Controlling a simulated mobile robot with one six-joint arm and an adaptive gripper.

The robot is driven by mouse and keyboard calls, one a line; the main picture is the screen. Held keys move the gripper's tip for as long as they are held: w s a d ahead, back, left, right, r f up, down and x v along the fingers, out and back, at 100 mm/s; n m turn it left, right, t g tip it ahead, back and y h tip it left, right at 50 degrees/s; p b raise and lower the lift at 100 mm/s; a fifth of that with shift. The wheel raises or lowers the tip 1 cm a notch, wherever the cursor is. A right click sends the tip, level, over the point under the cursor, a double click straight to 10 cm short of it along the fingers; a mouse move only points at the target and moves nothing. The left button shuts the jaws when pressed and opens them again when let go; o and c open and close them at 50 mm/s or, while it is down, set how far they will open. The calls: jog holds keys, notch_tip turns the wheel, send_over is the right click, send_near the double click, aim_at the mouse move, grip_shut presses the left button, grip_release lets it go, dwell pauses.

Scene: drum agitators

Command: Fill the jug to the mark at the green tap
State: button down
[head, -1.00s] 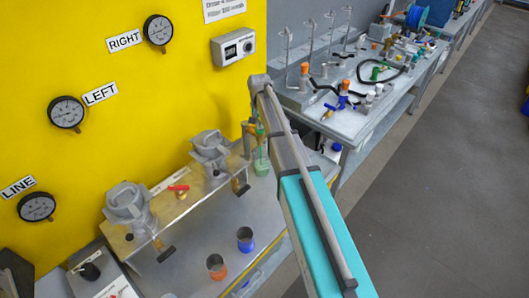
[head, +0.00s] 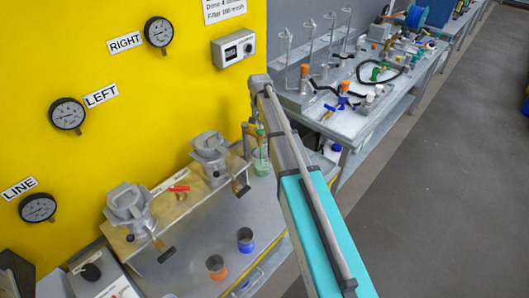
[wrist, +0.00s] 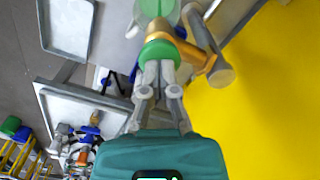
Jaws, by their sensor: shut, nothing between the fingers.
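The tap is brass with a green collar. It fills the upper middle of the wrist view (wrist: 168,40), and part of it shows beside my arm's end in the head view (head: 254,129). My gripper (wrist: 160,68) is shut and empty, its fingertips at the green collar; I cannot tell whether they press on it. A small clear jug (head: 261,163) with a green tint stands under the tap on the grey bench. Pale green, see-through material (wrist: 160,8) shows past the tap in the wrist view. The jug's mark and level are too small to read.
Two grey strainer housings (head: 128,204) and a red-handled valve (head: 179,188) stand left of the tap. The yellow wall (head: 150,90) is close behind. A cluttered bench (head: 345,115) lies right.

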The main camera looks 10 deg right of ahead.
jog(key=shift+r+p, duration=3)
jog(key=shift+r, duration=0.25)
jog(key=shift+s+f, duration=0.25)
jog(key=shift+s, duration=0.25)
jog(key=s+f+n+b, duration=0.2)
jog(key=s+f+b, duration=0.2)
jog(key=s, duration=1)
jog(key=s+d+f+n+b, duration=0.1)
jog(key=s+f+b, duration=0.4)
jog(key=s, duration=0.9)
jog(key=shift+s+n+b, duration=0.15)
jog(key=shift+n+b, duration=0.15)
jog(key=shift+n, duration=0.6)
